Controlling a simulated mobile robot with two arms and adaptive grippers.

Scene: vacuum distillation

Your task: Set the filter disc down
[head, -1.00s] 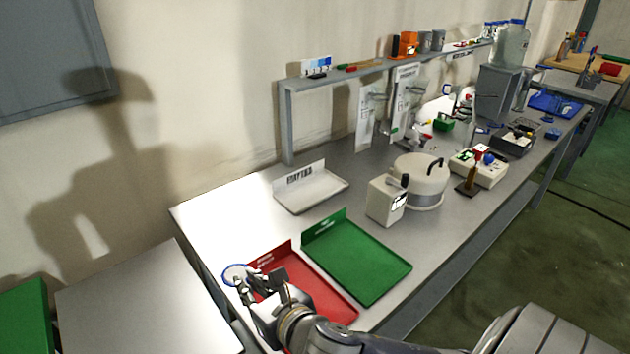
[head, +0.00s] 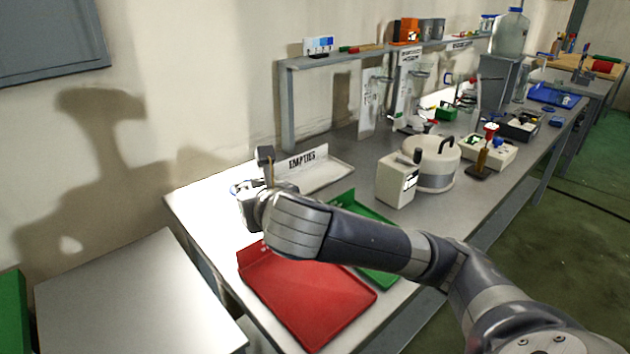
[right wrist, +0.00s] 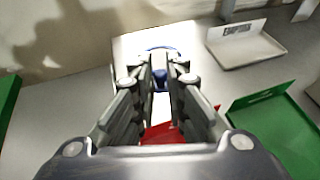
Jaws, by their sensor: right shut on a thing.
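The filter disc, a pale disc with a blue rim (head: 238,186), shows partly behind my right gripper (head: 250,192) in the head view. My right gripper is shut on it near the back left of the bench, left of the white EMPTIES tray (head: 326,174). In the right wrist view my fingers (right wrist: 161,72) close around a blue part (right wrist: 162,78), with the blue rim arc just beyond. Whether the disc touches the bench I cannot tell. My left gripper is out of view.
A red tray (head: 310,300) lies at the near end of the bench, a green tray (head: 358,205) behind it, partly hidden by my arm. A beige box (head: 397,182) and a round white vessel (head: 437,165) stand to the right. Bare bench lies at the left end.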

